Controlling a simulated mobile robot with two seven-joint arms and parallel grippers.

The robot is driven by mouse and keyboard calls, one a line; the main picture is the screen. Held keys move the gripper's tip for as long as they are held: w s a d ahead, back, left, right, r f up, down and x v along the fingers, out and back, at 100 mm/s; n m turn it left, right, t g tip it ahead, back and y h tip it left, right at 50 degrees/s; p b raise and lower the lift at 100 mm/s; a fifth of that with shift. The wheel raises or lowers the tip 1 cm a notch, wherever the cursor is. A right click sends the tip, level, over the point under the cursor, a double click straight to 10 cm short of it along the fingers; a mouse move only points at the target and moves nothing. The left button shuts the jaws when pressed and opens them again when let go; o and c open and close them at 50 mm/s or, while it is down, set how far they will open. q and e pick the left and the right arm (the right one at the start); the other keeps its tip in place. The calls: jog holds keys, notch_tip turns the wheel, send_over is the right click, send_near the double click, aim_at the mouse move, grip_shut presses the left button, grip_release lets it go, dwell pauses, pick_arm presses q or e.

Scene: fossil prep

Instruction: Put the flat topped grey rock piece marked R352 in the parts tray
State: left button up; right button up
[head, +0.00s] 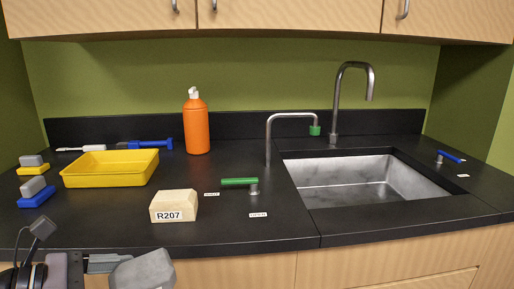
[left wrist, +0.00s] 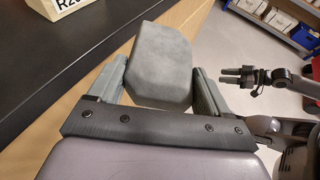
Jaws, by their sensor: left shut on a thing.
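My left gripper (left wrist: 158,88) is shut on a grey rock piece (left wrist: 160,62) with a flat face, seen in the left wrist view. The rock piece also shows at the bottom of the head view (head: 145,270), low in front of the counter edge. No marking shows on its visible faces. The yellow parts tray (head: 110,181) sits on the counter at the left and looks empty. My right gripper (left wrist: 240,75) shows at the right of the left wrist view, apart from the rock, with its fingers apart and nothing between them.
A beige block marked R207 (head: 174,206) sits near the counter's front edge, right of the tray. An orange bottle (head: 196,125) stands behind it. Grey-topped blocks on yellow and blue bases (head: 36,193) lie left of the tray. A green-handled tap (head: 240,182) and a sink (head: 365,182) are further right.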

aim_at(140, 278)
pick_arm(q)
jog(key=shift+s+d+r, duration=0.1)
jog(key=shift+d+r, duration=0.15)
jog(key=shift+d, duration=0.7)
jog(key=shift+d+r+m+g+h, duration=0.3)
jog(key=shift+d+r+m, duration=0.1)
jog(key=shift+d, duration=0.15)
jog(key=shift+a+f+n, duration=0.3)
jog(key=shift+a+f, duration=0.05)
jog(key=shift+a, duration=0.4)
jog(key=shift+a+f+t, duration=0.35)
jog(key=shift+a+t, duration=0.15)
jog(key=shift+a, duration=0.1)
